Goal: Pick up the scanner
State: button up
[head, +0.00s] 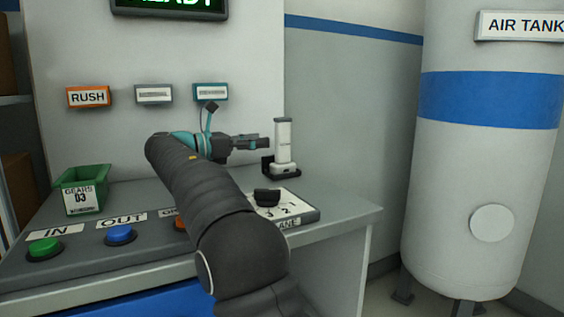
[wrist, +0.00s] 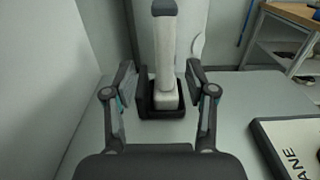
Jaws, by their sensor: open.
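The scanner (head: 283,143) is a white upright device with a dark grey top, standing in a black holder (head: 268,168) on the grey worktop. In the wrist view the scanner (wrist: 165,55) stands upright in the black holder (wrist: 147,107), straight ahead of my gripper. My gripper (wrist: 160,76) is open, with one finger on each side of the scanner's line in that view. In the head view my gripper (head: 266,143) points right, its tips close to the scanner. I cannot tell whether the fingers touch it.
A lane dial (head: 267,198) sits on a panel in front of the holder. A green gear bin (head: 82,190), a green button (head: 45,248) and a blue button (head: 120,235) are at left. The wall stands behind. A white air tank (head: 484,180) stands right, beyond the table edge.

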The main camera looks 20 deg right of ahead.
aim_at(275, 142)
jog(key=shift+d, duration=1.15)
jog(key=d, duration=0.3)
jog(key=d+b, duration=0.1)
jog(key=shift+s+d+f, duration=0.2)
jog(key=shift+f, duration=0.2)
jog(key=shift+d, duration=0.4)
jog(key=shift+r, duration=0.1)
grip_shut()
